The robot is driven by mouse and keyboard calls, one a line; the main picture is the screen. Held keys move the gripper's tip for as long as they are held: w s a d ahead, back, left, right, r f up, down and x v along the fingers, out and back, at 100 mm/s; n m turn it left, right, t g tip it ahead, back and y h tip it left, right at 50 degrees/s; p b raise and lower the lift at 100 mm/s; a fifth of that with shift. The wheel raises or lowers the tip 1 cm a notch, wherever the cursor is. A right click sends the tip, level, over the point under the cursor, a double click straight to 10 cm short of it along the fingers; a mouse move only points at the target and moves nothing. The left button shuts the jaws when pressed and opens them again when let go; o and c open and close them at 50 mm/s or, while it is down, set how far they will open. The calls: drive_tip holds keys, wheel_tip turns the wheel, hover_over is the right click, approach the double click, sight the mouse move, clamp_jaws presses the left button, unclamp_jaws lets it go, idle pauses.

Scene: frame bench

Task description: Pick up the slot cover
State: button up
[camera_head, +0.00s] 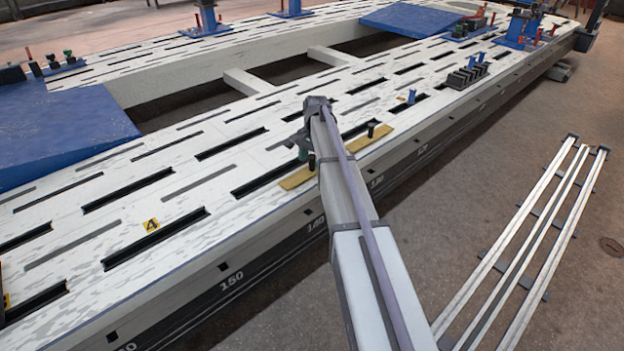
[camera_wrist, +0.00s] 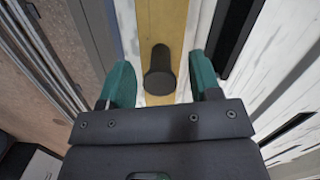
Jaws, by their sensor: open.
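A yellow board (camera_head: 298,179), which I take for the slot cover, lies flat along the near side of the slotted white bench top. My arm crosses in front of its middle and hides part of it. A black knob (camera_head: 371,128) stands upright near its right end, and another black knob (camera_head: 311,160) stands left of my arm. In the wrist view, my gripper (camera_wrist: 162,76) is open, with a green fingertip on each side of a black knob on the yellow board (camera_wrist: 160,22). Gaps show between knob and fingers. Whether the fingers touch the board is unclear.
Blue plates (camera_head: 62,130) lie on the bench at left and back. A black block with several posts (camera_head: 467,78) stands farther right. Blue clamps stand along the far bench. Long metal rails (camera_head: 540,235) lie on the floor at right. Open slots surround the board.

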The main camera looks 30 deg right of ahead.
drive_tip(key=shift+r, duration=0.15)
drive_tip(key=shift+c, duration=0.3)
clamp_jaws()
